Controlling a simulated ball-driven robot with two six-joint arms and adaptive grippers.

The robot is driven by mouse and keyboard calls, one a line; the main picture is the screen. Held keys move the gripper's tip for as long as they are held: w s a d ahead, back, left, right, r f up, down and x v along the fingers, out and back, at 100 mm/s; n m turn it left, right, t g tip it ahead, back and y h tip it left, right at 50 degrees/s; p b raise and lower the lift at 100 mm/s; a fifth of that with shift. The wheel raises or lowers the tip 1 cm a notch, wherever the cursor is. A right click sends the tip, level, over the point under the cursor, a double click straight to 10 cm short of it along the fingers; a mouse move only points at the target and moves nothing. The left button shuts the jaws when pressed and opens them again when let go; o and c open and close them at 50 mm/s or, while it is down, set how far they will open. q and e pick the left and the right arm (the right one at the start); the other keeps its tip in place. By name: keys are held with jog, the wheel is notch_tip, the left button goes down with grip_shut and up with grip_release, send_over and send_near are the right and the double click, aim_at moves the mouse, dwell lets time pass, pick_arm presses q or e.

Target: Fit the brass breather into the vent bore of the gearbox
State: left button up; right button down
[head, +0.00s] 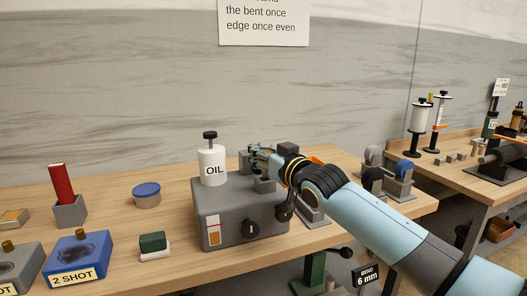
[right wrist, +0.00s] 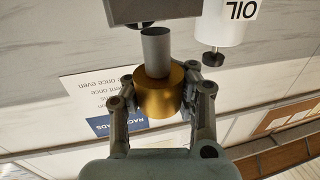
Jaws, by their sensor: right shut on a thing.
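The breather (right wrist: 158,97) is a brass collar with a plain grey stem (right wrist: 156,50). My right gripper (right wrist: 161,85) is shut on its brass collar in the right wrist view. The stem points away from the gripper toward a grey block (right wrist: 140,10) with a dark opening at its edge. I cannot tell whether the stem touches that block. In the head view my right gripper (head: 262,158) is over the back right of the grey gearbox (head: 222,212); the breather is hard to make out there. The vent bore is not clearly visible. My left gripper is not in view.
A white OIL bottle (head: 212,168) stands on the gearbox, left of my right gripper. A blue-lidded tin (head: 146,195), a green-and-white block (head: 153,245), a red stick in a grey holder (head: 62,185) and a blue 2 SHOT block (head: 78,262) stand to the left.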

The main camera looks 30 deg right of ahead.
jog(key=shift+f, duration=0.45)
jog(key=shift+p, duration=0.3)
dwell(0.3)
